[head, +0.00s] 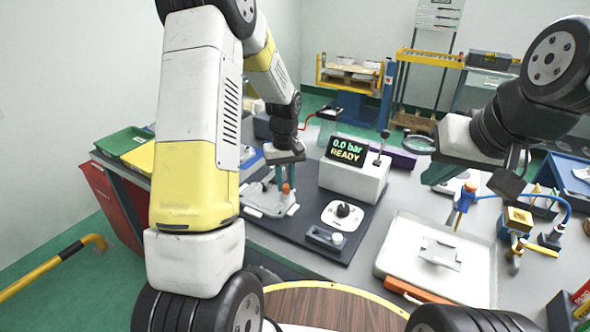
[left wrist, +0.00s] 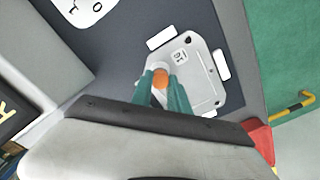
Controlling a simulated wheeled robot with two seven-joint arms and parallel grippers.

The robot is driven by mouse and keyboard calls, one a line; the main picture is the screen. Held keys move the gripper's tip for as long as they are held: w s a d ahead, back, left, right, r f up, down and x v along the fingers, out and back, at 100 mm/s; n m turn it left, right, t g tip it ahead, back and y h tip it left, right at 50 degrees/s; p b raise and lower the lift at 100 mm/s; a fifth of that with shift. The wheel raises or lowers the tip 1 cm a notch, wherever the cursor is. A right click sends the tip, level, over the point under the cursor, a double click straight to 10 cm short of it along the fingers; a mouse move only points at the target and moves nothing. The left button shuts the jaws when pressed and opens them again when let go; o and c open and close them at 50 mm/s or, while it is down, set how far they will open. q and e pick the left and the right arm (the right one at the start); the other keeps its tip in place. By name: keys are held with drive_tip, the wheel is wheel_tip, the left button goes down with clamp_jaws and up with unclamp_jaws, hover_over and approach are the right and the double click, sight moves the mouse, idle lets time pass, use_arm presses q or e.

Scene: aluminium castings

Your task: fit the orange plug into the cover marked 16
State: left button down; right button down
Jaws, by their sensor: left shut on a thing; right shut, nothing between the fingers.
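The orange plug (head: 286,188) is between the teal fingertips of my left gripper (head: 279,183), which is shut on it. In the left wrist view the orange plug (left wrist: 160,78) shows at the tips of the teal fingers (left wrist: 162,84). The light grey cover (head: 262,207) lies on the dark mat under this gripper. In the left wrist view the cover (left wrist: 203,80) carries a small square mark, too small to read surely. The plug is over the cover; its lower end is hidden, so I cannot tell whether it is seated. My right gripper (head: 438,174) is shut and empty, above the table.
A white plate (head: 336,221) with a black knob lies to the right of the cover. A white tray (head: 397,253) holding a grey casting (head: 440,252) is further right.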

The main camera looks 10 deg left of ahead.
sight(286, 186)
use_arm(q)
drive_tip(key=shift+f, duration=0.25)
drive_tip(key=c, duration=1.2)
unclamp_jaws()
wheel_tip(286, 186, up, 8)
drive_tip(key=shift+f, duration=0.1)
drive_tip(key=shift+s, duration=0.1)
drive_tip(key=s+r+m+t+h, duration=0.1)
drive_tip(key=s+r+m+t, duration=0.15)
drive_tip(key=s+r, duration=0.8)
drive_tip(key=s+r+m+t, duration=0.1)
drive_tip(key=s+r, duration=0.1)
drive_tip(key=s, duration=0.2)
drive_tip(key=s+d+r+m+t, duration=0.1)
drive_tip(key=s+r, duration=0.1)
drive_tip(key=s, duration=0.3)
drive_tip(key=s+d+r+m+t+h, duration=0.1)
drive_tip(key=s+r, duration=0.1)
drive_tip(key=s, duration=0.2)
drive_tip(key=shift+s+d+t, duration=0.1)
drive_tip(key=shift+s+t, duration=0.2)
drive_tip(key=shift+t, duration=0.05)
